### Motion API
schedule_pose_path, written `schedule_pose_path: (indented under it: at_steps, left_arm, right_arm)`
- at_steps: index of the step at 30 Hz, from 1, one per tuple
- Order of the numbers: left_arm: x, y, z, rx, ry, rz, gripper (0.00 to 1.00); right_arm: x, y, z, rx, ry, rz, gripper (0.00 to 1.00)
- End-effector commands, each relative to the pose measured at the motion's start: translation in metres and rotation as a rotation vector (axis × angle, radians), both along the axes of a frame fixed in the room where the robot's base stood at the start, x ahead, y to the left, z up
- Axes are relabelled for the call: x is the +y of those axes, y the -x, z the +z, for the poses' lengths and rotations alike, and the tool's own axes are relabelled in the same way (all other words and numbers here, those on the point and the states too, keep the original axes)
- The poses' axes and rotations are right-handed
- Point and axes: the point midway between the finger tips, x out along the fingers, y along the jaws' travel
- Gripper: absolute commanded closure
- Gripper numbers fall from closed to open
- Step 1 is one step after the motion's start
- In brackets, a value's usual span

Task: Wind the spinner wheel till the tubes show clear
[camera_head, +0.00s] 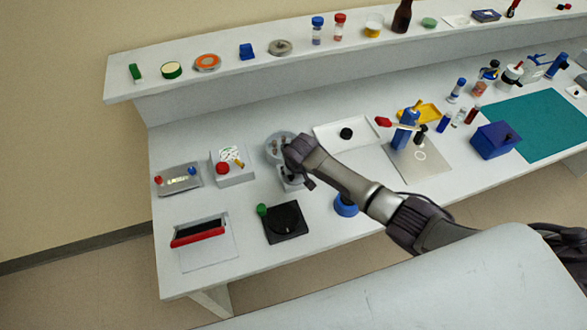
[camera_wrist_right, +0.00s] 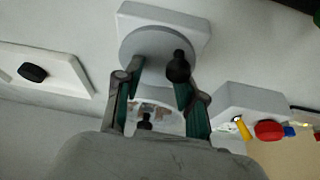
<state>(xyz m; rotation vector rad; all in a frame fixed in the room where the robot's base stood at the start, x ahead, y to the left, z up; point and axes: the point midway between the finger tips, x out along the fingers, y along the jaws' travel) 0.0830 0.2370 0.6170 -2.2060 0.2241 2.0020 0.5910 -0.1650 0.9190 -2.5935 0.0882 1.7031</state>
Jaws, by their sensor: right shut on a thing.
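The spinner stands at the left-middle of the bench, with a grey round tube head (camera_head: 271,153) that carries small brownish tubes. Their contents are too small to judge. In the right wrist view, its grey wheel (camera_wrist_right: 150,45) with a dark knob (camera_wrist_right: 179,66) sits on a white block, and part of the tube head (camera_wrist_right: 165,122) shows between my fingers. My right gripper (camera_head: 294,152) is at the spinner and hides part of it. In the wrist view, its fingers (camera_wrist_right: 157,76) are at the wheel, the right one by the knob. My left gripper is out of view.
A white box with a red button (camera_head: 222,168) stands close left of the spinner. A black turntable (camera_head: 286,222) lies in front, and a blue round item (camera_head: 346,206) is under my right arm. A white tray (camera_head: 331,142) lies to the right. The shelf (camera_head: 225,82) runs behind.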

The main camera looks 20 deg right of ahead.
Motion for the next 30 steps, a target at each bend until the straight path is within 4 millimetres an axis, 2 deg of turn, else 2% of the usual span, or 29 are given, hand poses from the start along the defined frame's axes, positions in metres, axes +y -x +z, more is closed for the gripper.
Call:
schedule_pose_path:
  at_steps: [1, 6, 24, 30]
  left_arm:
    - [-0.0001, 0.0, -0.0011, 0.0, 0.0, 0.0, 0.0]
    - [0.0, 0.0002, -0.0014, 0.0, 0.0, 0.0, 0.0]
    - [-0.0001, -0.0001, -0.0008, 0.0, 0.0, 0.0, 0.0]
    - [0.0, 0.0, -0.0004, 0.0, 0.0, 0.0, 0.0]
  right_arm:
    - [-0.0053, 0.0079, -0.0109, 0.024, 0.009, -0.032, 0.99]
    - [-0.0056, 0.0082, -0.0114, 0.024, 0.01, -0.038, 0.98]
    - [-0.0024, 0.007, -0.0089, 0.02, 0.004, -0.032, 0.0]
    - [-0.002, 0.005, -0.0066, 0.015, 0.003, -0.032, 0.0]
